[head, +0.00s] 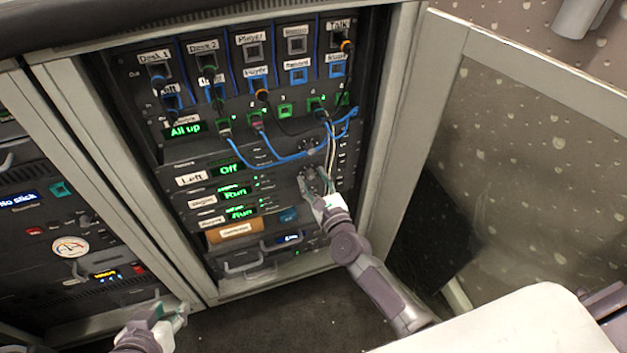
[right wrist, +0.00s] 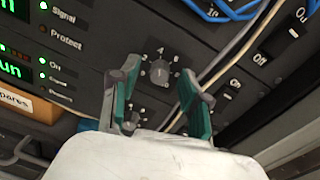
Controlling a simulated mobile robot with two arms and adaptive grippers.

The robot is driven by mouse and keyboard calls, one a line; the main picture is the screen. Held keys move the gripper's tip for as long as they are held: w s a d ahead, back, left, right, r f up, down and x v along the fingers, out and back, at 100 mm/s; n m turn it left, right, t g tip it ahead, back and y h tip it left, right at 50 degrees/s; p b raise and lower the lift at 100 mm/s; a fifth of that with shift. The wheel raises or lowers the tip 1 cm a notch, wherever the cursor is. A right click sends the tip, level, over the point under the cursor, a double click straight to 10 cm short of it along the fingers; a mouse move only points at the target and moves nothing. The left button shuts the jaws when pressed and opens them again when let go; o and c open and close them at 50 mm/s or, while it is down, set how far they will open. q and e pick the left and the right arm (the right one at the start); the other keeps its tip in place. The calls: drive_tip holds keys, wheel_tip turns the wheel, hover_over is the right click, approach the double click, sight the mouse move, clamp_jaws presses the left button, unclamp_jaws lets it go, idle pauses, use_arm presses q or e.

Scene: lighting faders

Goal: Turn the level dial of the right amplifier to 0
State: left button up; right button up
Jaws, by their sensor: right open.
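In the right wrist view a round dark level dial (right wrist: 158,72) sits on a black panel with the numbers 2, 4 and 6 around it. Its pale mark looks close to upright, roughly toward 4. My right gripper (right wrist: 158,80) is open, with one green finger on each side of the dial and no clear contact. In the head view the right gripper (head: 318,190) is at the right part of the amplifier rack (head: 240,185) and mostly hides the dials there. A second dial (right wrist: 132,114) is partly hidden behind the left finger. My left gripper (head: 170,318) is low at left, away from the rack, its opening unclear.
Blue cables (head: 285,158) and pale cables (right wrist: 228,50) hang close to the dial. An orange-brown label box (head: 236,232) lies below the panels showing Run. An open glass door (head: 520,150) stands at right. Another rack (head: 70,220) is at left.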

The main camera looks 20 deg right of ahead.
clamp_jaws()
idle(0.3)
use_arm(q)
drive_tip(key=shift+s, duration=0.1)
use_arm(e)
drive_tip(key=n+p, duration=0.2)
drive_tip(key=n, duration=0.3)
drive_tip(key=shift+r, duration=0.1)
use_arm(q)
drive_tip(key=s+a+g+y+p, duration=0.1)
drive_tip(key=s+a+g+p, duration=0.15)
drive_tip(key=s+g, duration=0.45)
use_arm(e)
drive_tip(key=n, duration=0.4)
drive_tip(key=shift+n+g, duration=0.3)
drive_tip(key=shift+n, duration=0.1)
drive_tip(key=n+h+p, duration=0.1)
drive_tip(key=n+p, duration=0.2)
drive_tip(key=n, duration=0.5)
drive_tip(key=shift+a, duration=0.15)
use_arm(q)
wheel_tip(320, 180, down, 16)
drive_tip(key=t, duration=0.1)
drive_tip(key=shift+s+f+p, duration=0.2)
drive_tip(key=shift+s+p, duration=0.2)
drive_tip(key=shift+p, duration=0.05)
use_arm(e)
drive_tip(key=shift+n, duration=1.5)
